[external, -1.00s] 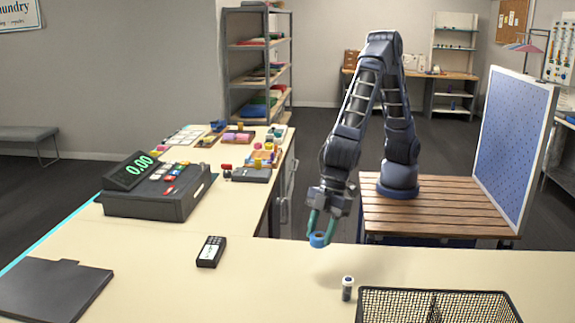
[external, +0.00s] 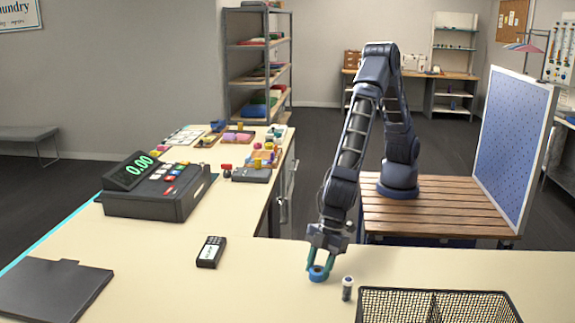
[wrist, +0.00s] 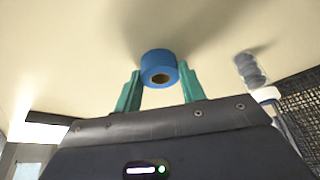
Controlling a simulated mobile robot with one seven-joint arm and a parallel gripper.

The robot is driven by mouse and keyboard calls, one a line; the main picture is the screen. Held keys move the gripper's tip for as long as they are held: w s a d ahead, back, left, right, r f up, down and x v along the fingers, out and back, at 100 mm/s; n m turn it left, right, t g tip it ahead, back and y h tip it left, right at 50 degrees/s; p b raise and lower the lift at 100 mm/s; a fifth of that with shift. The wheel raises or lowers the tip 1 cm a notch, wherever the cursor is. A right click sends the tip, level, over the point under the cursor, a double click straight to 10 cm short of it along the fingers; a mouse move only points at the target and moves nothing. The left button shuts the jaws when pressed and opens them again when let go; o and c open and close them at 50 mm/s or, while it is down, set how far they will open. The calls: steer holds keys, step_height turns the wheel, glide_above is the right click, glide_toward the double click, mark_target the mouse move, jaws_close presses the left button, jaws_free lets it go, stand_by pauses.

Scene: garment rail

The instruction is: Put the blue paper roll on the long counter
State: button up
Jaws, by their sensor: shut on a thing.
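The blue paper roll (external: 318,274) is between the teal fingers of my gripper (external: 320,265), at the near counter in the external view. In the wrist view the roll (wrist: 158,68) has its round hollow end facing the camera, with a finger of my gripper (wrist: 158,88) on each side. My gripper is shut on it. The long counter (external: 250,285) is the cream surface below the roll. The roll is at or just above that surface; I cannot tell whether it touches.
A small dark-and-white cylinder (external: 347,288) stands close to the right of the roll. A black wire basket (external: 440,292) is further right. A black handheld device (external: 211,252) lies to the left, with a cash register (external: 160,190) behind it. The counter between device and roll is clear.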

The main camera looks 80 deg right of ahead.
steer(key=shift+f, duration=0.1)
steer(key=o, duration=1)
steer(key=shift+c, duration=0.2)
steer(key=v, duration=1.2)
steer(key=shift+d, duration=0.15)
